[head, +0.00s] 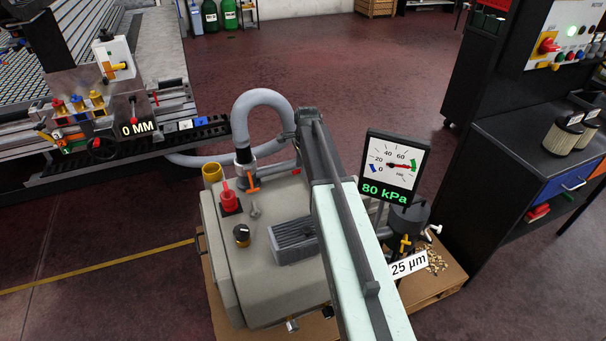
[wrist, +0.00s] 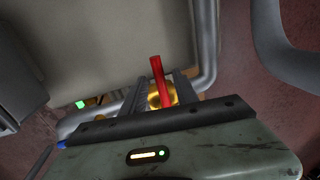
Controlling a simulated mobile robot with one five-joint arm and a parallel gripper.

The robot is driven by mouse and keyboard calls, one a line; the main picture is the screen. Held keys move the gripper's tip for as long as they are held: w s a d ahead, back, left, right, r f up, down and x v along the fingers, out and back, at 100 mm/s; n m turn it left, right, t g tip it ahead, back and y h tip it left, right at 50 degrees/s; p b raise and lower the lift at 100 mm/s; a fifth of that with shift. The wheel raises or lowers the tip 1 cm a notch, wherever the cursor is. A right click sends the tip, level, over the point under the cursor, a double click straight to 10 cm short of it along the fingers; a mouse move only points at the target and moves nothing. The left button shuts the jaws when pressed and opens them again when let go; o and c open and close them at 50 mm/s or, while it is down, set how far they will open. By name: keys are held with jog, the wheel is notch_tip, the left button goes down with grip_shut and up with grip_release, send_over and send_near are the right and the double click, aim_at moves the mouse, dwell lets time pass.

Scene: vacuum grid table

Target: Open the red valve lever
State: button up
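The red lever (wrist: 158,72) shows in the wrist view, standing up from a rounded brass body (wrist: 160,96) beside a grey pipe. My gripper (wrist: 162,80) has its two dark fingers apart, one on each side of the lever and the brass. Gaps show between lever and fingers, so it looks open and not clamped. Whether either finger touches the lever I cannot tell.
A beige machine (head: 225,262) stands close to my arm, with a red knob (head: 230,198) and a grey hose (head: 262,97). A gauge display (head: 393,166) reads 80 kPa. A dark bench (head: 530,150) stands right, a grid table (head: 150,55) left. Open floor lies behind.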

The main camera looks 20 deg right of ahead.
grip_shut()
dwell(1.4)
